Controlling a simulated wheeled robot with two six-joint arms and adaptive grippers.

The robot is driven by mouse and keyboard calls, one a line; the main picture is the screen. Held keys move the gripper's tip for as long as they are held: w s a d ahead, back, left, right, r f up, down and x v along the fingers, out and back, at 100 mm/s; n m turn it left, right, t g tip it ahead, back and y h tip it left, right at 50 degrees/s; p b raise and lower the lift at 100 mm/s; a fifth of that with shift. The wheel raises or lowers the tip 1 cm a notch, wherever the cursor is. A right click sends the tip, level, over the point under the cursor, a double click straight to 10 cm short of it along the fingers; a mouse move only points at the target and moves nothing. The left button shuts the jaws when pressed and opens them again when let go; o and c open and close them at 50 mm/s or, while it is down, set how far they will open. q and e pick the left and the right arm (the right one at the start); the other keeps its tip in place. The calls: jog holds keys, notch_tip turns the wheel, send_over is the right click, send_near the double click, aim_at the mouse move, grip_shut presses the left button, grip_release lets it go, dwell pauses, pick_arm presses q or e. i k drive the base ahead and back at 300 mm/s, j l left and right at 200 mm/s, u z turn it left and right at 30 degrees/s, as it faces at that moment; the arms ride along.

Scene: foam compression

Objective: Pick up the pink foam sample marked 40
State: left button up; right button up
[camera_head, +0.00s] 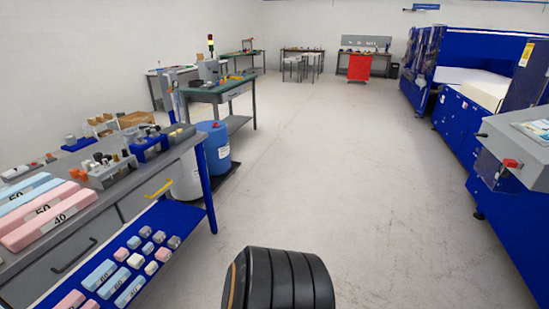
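A long pink foam block with a white label that reads 40 (30,235) lies at the front of a row on the grey workbench (66,243) at the left. Behind it lie a pink block marked 50 (22,216) and light blue blocks (30,188). A smaller pink block (70,300) is cut off by the bottom edge on the blue shelf below; I cannot read its label. Neither of my grippers is in view.
The blue shelf (178,213) juts out in front of the bench and carries several small foam pieces. A blue barrel (217,150) stands beyond the bench. Blue machines (500,190) line the right side. The grey floor (370,180) between is clear.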

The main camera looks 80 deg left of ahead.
aim_at(17, 239)
jog(key=u, duration=1.15)
jog(key=j+u, duration=0.1)
jog(key=u, duration=1.1)
jog(key=j+u, duration=0.15)
jog(key=u, duration=1)
jog(key=j+u, duration=0.1)
jog(key=u, duration=1.1)
